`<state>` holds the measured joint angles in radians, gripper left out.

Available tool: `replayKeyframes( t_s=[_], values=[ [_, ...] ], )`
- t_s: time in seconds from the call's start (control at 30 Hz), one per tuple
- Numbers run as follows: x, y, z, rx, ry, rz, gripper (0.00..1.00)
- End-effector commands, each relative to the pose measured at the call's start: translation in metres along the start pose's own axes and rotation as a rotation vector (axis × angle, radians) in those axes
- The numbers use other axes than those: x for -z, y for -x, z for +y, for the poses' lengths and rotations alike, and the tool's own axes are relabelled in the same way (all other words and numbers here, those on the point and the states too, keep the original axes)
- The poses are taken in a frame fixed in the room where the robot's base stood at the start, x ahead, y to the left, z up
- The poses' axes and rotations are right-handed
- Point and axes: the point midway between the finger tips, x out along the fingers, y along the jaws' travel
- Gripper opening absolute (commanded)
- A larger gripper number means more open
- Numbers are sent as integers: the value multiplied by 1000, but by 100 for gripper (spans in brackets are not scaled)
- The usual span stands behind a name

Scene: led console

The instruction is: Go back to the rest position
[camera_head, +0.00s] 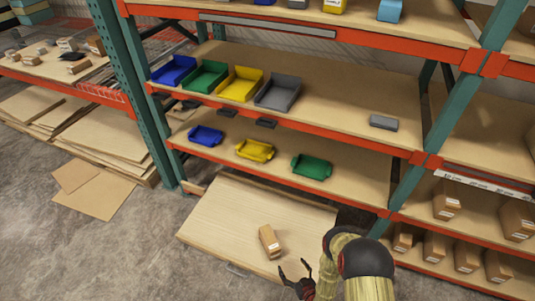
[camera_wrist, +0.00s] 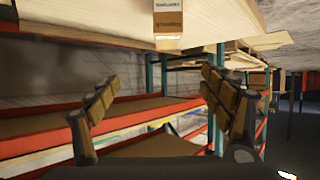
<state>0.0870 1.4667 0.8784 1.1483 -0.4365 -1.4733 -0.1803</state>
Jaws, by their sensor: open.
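My gripper (camera_head: 295,268) is at the bottom of the head view, in front of the pulled-out wooden board (camera_head: 225,222) at the foot of the rack. Its two fingers are spread apart. In the wrist view my gripper (camera_wrist: 158,78) also shows spread fingers with nothing between them. A small brown box (camera_head: 270,241) with a white label lies on the board just beyond my gripper, apart from it. The box also shows at the top of the wrist view (camera_wrist: 168,18).
The rack's middle shelf (camera_head: 335,105) holds blue, green, yellow and grey bins and a grey block (camera_head: 383,122). The lower shelf has blue, yellow and green trays. Brown boxes (camera_head: 467,255) fill the right bay. Bare floor (camera_head: 130,255) lies left.

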Motion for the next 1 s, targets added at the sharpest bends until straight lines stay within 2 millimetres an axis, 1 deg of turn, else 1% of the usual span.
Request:
replayKeyframes(
  t_s=[0.27, 0.37, 0.47, 0.5, 0.57, 0.6, 0.67, 0.7, 0.77, 0.8, 0.87, 0.9, 0.97, 1.0],
  values=[
    [42, -33, 31, -16, 25, -40, 80],
    [66, -47, 46, -25, 37, -60, 80],
    [98, -63, 66, -40, 49, -84, 80],
    [115, -70, 75, -48, 55, -97, 80],
    [141, -78, 89, -59, 62, -118, 80],
    [160, -82, 98, -69, 66, -132, 80],
    [186, -86, 110, -82, 70, -154, 80],
    [204, -88, 118, -90, 74, -168, 80],
    [231, -88, 128, -104, 76, -190, 80],
    [250, -87, 135, -114, 77, -202, 80],
    [277, -84, 144, -128, 77, -223, 80],
    [295, -80, 149, -138, 76, -235, 80],
    [322, -74, 156, -153, 73, -254, 80],
    [339, -68, 160, -162, 71, -268, 80]
  ],
)
